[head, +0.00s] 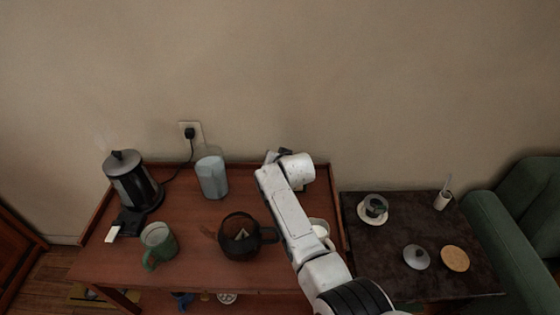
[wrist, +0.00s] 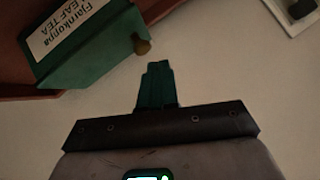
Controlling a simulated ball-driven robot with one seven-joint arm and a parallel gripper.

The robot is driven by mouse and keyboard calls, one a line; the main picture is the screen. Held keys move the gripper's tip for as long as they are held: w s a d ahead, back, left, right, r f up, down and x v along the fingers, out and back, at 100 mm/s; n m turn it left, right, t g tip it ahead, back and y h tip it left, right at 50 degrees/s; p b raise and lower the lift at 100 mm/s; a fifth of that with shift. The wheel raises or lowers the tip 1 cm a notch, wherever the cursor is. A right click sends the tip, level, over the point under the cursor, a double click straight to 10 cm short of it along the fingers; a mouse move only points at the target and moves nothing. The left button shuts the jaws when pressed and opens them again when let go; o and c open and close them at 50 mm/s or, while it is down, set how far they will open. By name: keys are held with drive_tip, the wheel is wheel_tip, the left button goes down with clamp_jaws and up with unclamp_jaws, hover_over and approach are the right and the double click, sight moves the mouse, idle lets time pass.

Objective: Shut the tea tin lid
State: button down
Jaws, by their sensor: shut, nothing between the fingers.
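The green tea tin (wrist: 100,62) shows in the upper left of the wrist view, with a white "LEAF TEA" label and a small brown knob (wrist: 142,46) at its near corner. The frame edge cuts it off, and I cannot tell how far its lid is open. My gripper (wrist: 157,66) is shut and empty, its dark green fingers just to the right of the knob, with no clear contact seen. In the head view my arm covers most of the tin's area at the back right of the wooden tea table (head: 200,268).
The table also holds a kettle (head: 132,184), a grey-blue canister (head: 212,178), a green mug (head: 159,243) and a dark glass teapot (head: 238,238). A raised rim and the wall stand behind. A dark side table (head: 400,278) stands at right, with a cup (head: 375,207).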

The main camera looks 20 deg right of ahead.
drive_tip(key=shift+w+a+f+b, duration=0.1)
drive_tip(key=shift+a+f+b, duration=0.15)
drive_tip(key=shift+f+b, duration=0.3)
drive_tip(key=shift+w+a+f+b, duration=0.1)
drive_tip(key=shift+a+f+b, duration=0.15)
drive_tip(key=shift+f+b, duration=0.3)
drive_tip(key=shift+r, duration=0.1)
drive_tip(key=shift+r+p, duration=0.9)
drive_tip(key=shift+r, duration=0.3)
drive_tip(key=s+a+r+p, duration=0.2)
drive_tip(key=s+a+r, duration=0.1)
drive_tip(key=s+r, duration=0.4)
drive_tip(key=shift+s+r, duration=0.2)
drive_tip(key=shift+r, duration=1.05)
